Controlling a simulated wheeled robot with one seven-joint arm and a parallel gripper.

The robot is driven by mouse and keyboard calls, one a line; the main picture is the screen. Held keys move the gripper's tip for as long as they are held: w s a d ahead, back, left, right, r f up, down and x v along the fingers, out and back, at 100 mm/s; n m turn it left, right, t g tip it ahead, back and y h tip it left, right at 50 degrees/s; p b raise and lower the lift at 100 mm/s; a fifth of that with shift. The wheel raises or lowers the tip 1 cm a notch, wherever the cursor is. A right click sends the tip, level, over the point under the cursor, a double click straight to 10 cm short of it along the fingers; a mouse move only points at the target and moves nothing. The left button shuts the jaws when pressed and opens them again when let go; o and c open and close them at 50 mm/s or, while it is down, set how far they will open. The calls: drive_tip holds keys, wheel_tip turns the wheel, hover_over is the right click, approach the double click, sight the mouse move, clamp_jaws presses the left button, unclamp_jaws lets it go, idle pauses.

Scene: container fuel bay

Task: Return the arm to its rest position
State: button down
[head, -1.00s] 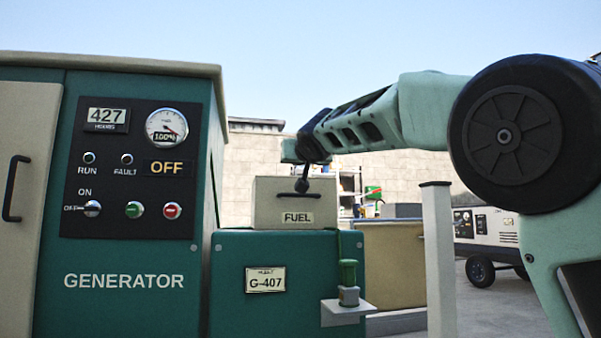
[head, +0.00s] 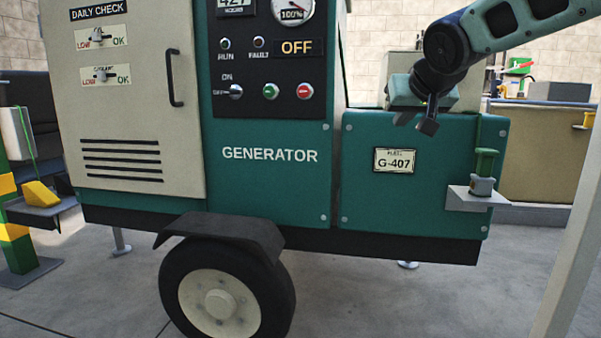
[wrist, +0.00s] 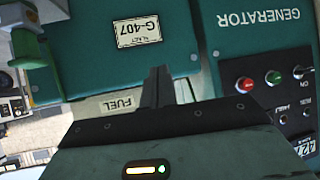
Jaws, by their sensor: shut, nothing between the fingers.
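My gripper (head: 428,114) is at the upper right of the head view, in front of the fuel box (head: 466,93) on top of the generator (head: 270,190). The fingers are shut and empty, pointing down. My arm reaches in from the upper right. In the wrist view, which is upside down, my gripper (wrist: 157,85) lies between the G-407 plate (wrist: 139,29) and the control panel (wrist: 272,92). The FUEL label (wrist: 117,103) also shows there. The fuel box is partly hidden behind my gripper in the head view.
A small shelf (head: 478,199) with a green-topped fitting (head: 484,165) juts out at the generator's right end. A pale post (head: 572,260) stands at the right. A yellow wedge (head: 41,194) sits on a stand at the left. The generator's wheel (head: 226,290) stands on open floor.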

drive_tip(key=s+a+f+n+g+y+p, duration=0.1)
drive_tip(key=s+a+f+g+p, duration=0.15)
drive_tip(key=s, duration=0.45)
drive_tip(key=s+a+f+n+g+p, duration=0.2)
drive_tip(key=s+a+f, duration=0.15)
drive_tip(key=s, duration=0.35)
drive_tip(key=s+a+f+n+g+y+p, duration=0.1)
drive_tip(key=s+a+f+g+p, duration=0.2)
drive_tip(key=s, duration=0.4)
drive_tip(key=s+d+f+n+g+h+p, duration=0.1)
drive_tip(key=s+f+n+g+p, duration=0.15)
drive_tip(key=s, duration=0.65)
drive_tip(key=s+d+f+n+g+h+p, duration=0.15)
drive_tip(key=s+p, duration=0.25)
drive_tip(key=s, duration=0.5)
wheel_tip(320, 180, up, 37)
drive_tip(key=p, duration=3.6)
drive_tip(key=shift+w+f+m+y, duration=0.15)
drive_tip(key=shift+w+m+y, duration=0.15)
drive_tip(key=shift+y, duration=0.05)
